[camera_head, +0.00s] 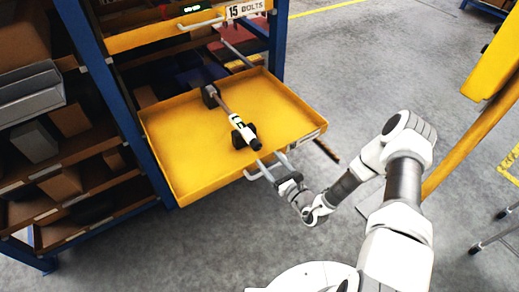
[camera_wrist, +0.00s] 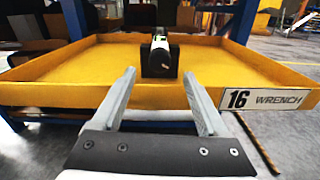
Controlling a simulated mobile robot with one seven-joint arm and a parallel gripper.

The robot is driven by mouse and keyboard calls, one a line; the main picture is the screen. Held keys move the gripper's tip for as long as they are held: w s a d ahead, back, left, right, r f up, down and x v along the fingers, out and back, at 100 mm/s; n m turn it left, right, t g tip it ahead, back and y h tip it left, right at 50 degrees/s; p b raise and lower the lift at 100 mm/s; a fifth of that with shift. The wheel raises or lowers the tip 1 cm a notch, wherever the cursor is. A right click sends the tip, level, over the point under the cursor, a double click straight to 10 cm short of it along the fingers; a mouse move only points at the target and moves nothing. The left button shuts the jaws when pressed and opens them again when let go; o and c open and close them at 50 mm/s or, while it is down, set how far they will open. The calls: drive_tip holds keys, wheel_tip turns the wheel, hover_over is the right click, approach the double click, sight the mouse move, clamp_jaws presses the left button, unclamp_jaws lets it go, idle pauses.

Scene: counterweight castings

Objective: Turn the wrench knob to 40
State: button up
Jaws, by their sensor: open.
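The wrench (camera_head: 237,122) lies in a yellow drawer tray labelled "16 WRENCH", held on dark cradles, with its knob end toward the front edge. In the wrist view the wrench (camera_wrist: 160,50) is seen end-on, with its dark knob end facing me and a white and green part behind it. The scale value on it is too small to read. My gripper (camera_head: 269,169) is at the front edge of the tray, by its handle. In the wrist view my gripper (camera_wrist: 160,90) is open and empty, its two fingers apart, with the knob end beyond and between them.
The yellow tray (camera_head: 180,160) is pulled out from a blue-framed shelf (camera_head: 110,90) holding several boxes. Another yellow drawer labelled "15 BOLTS" (camera_head: 245,9) is above it. A yellow post (camera_head: 470,140) stands at right. The grey floor (camera_head: 340,80) is mostly clear.

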sight(258, 147)
drive_tip(key=x, duration=0.6)
drive_tip(key=shift+w+a+b, duration=0.25)
drive_tip(key=shift+w+b, duration=0.05)
clamp_jaws()
drive_tip(key=shift+n, duration=0.4)
drive_tip(key=shift+n+p, duration=0.5)
drive_tip(key=shift+n, duration=0.1)
drive_tip(key=shift+n+p, duration=0.6)
drive_tip(key=shift+n, duration=1.3)
